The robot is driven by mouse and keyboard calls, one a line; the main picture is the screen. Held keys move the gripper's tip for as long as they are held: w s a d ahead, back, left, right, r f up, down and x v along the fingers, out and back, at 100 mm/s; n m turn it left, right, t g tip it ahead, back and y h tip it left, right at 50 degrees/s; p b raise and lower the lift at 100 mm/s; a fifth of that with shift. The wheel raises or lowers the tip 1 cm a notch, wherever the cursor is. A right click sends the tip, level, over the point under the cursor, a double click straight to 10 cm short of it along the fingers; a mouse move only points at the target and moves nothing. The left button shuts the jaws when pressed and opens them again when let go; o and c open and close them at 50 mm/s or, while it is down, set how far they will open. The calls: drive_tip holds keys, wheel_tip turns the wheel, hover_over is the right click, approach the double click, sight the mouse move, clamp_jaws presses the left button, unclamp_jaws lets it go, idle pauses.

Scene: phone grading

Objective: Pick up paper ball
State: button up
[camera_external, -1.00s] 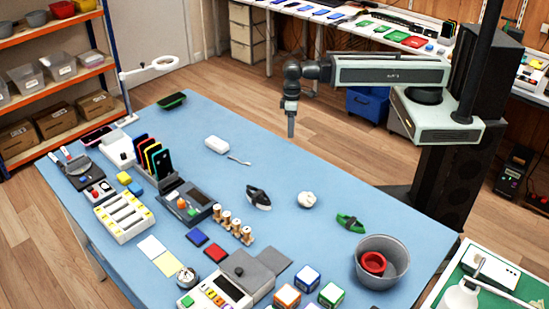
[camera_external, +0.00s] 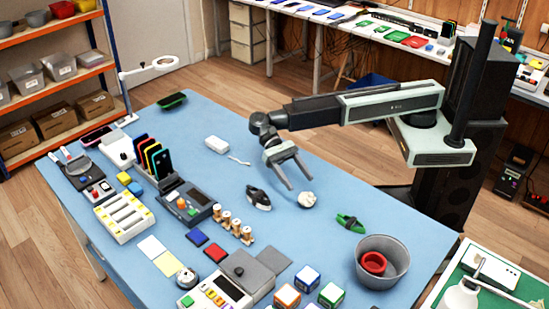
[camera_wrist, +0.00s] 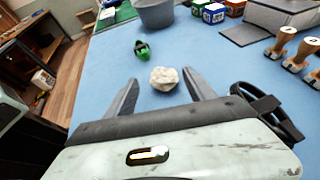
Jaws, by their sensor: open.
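The paper ball (camera_external: 306,199) is a crumpled off-white lump on the blue table. In the wrist view the paper ball (camera_wrist: 164,78) lies just beyond and between my spread fingertips. My gripper (camera_external: 301,186) is open and empty, its two fingers pointing down toward the ball. In the wrist view my gripper (camera_wrist: 162,80) shows a finger on each side, with a gap between them wider than the ball. I cannot tell whether the left finger touches the ball in the external view.
A black and white bundled cable (camera_external: 258,198) lies left of the ball, close to my gripper. A green bundled item (camera_external: 350,222) lies to the right. A grey bin (camera_external: 366,275) holding a red cup (camera_external: 374,263) stands at the near right. Blue table surface (camera_external: 310,235) is clear in front of the ball.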

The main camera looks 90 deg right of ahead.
sight(308, 193)
drive_tip(key=shift+x, duration=0.75)
drive_tip(key=b+x, duration=0.1)
drive_tip(key=x, duration=0.1)
drive_tip(key=b+x, duration=0.1)
drive_tip(key=x, duration=0.1)
drive_tip(key=shift+a+f, duration=0.15)
drive_tip(key=shift+f, duration=0.25)
drive_tip(key=shift+s+a, duration=0.2)
drive_tip(key=shift+a, duration=0.05)
drive_tip(key=c, duration=1.3)
drive_tip(key=shift+c, duration=0.2)
